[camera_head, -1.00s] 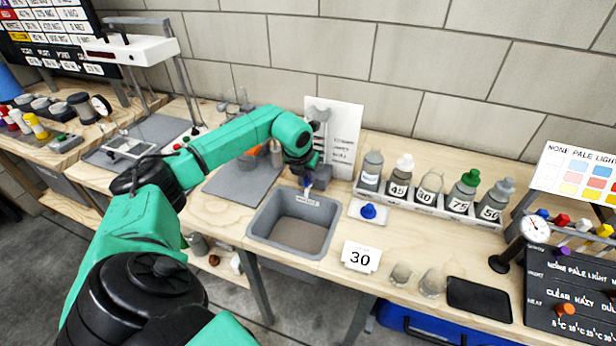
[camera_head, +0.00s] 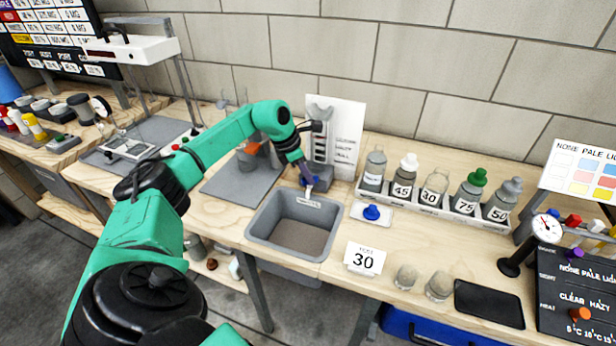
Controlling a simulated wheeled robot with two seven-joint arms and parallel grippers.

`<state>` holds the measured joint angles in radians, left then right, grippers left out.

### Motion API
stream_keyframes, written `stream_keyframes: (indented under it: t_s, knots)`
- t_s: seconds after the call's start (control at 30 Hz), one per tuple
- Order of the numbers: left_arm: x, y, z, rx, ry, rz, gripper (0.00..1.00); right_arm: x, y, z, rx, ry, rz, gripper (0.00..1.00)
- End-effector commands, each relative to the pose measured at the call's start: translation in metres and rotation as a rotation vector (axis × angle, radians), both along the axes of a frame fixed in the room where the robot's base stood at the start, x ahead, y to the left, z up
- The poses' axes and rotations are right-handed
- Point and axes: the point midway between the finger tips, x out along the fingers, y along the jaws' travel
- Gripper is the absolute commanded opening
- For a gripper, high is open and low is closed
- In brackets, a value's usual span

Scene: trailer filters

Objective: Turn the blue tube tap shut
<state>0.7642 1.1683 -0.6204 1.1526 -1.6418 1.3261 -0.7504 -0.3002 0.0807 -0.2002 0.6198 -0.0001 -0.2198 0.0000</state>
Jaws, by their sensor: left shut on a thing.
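My left gripper (camera_head: 308,186) reaches from the left over the back edge of the grey sink-like bin (camera_head: 262,222). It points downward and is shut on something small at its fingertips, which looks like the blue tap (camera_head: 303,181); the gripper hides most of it. A grey tube stand with a white printed card (camera_head: 345,135) stands just behind the gripper. A separate blue stopper (camera_head: 371,212) sits on a small white tray right of the bin. My right gripper does not show.
A rack of labelled bottles (camera_head: 467,195) stands right of the bin. A grey mat (camera_head: 225,190) lies to the left.

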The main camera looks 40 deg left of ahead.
Motion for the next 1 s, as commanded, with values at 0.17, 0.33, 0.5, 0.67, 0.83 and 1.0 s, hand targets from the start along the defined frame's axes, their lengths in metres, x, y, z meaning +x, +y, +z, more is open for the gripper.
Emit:
stream_keyframes:
  t_s: [0.17, 0.33, 0.5, 0.67, 0.83, 1.0]
  knots:
    - [0.0024, 0.0017, 0.0026, -0.002, -0.006, -0.161, 0.00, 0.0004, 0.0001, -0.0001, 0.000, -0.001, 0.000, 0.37]
    - [0.0034, 0.0023, 0.0027, -0.002, -0.007, -0.306, 0.00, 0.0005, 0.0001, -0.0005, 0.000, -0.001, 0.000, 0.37]
    - [0.0038, 0.0029, 0.0026, 0.000, -0.007, -0.423, 0.00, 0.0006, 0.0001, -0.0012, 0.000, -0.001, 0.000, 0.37]
    - [0.0043, 0.0034, 0.0028, 0.001, -0.008, -0.498, 0.00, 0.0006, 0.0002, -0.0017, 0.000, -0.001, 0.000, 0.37]
    - [0.0042, 0.0040, 0.0028, 0.003, -0.007, -0.543, 0.00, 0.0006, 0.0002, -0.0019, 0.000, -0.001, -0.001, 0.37]
    - [0.0042, 0.0043, 0.0025, 0.003, -0.007, -0.557, 0.00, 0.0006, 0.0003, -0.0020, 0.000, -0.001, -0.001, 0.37]
